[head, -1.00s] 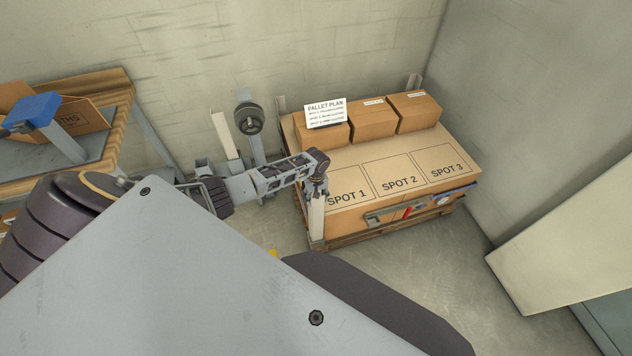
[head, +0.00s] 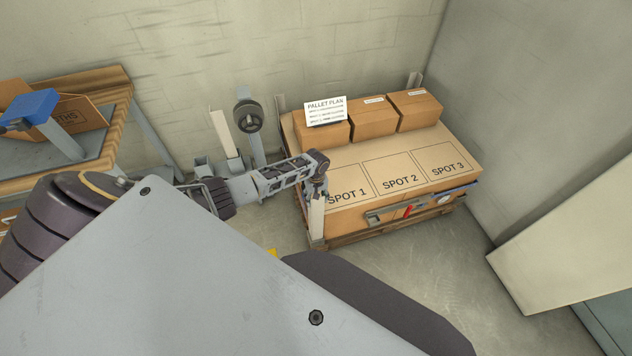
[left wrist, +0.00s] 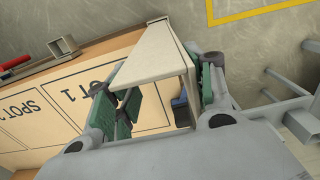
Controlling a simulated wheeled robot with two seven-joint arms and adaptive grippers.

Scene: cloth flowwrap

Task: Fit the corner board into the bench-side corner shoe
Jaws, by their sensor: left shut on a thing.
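The corner board (head: 316,222) is a pale, cream angled strip. It stands about upright at the pallet load's near left corner, on the bench side. My left gripper (head: 319,186) is shut on its upper part. In the left wrist view the board (left wrist: 158,52) shows its folded edge between the green finger pads. The bench-side corner shoe is small and mostly hidden around the board's lower end; I cannot tell whether the board sits inside it. My right gripper is not in view.
The loaded pallet (head: 365,232) has cartons at the back, a PALLET PLAN sign (head: 326,112) and a front rail with a red-handled tool (head: 408,211). The workbench (head: 122,98) is at left. Another pale strip (head: 222,134) stands near the strap reel (head: 248,116).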

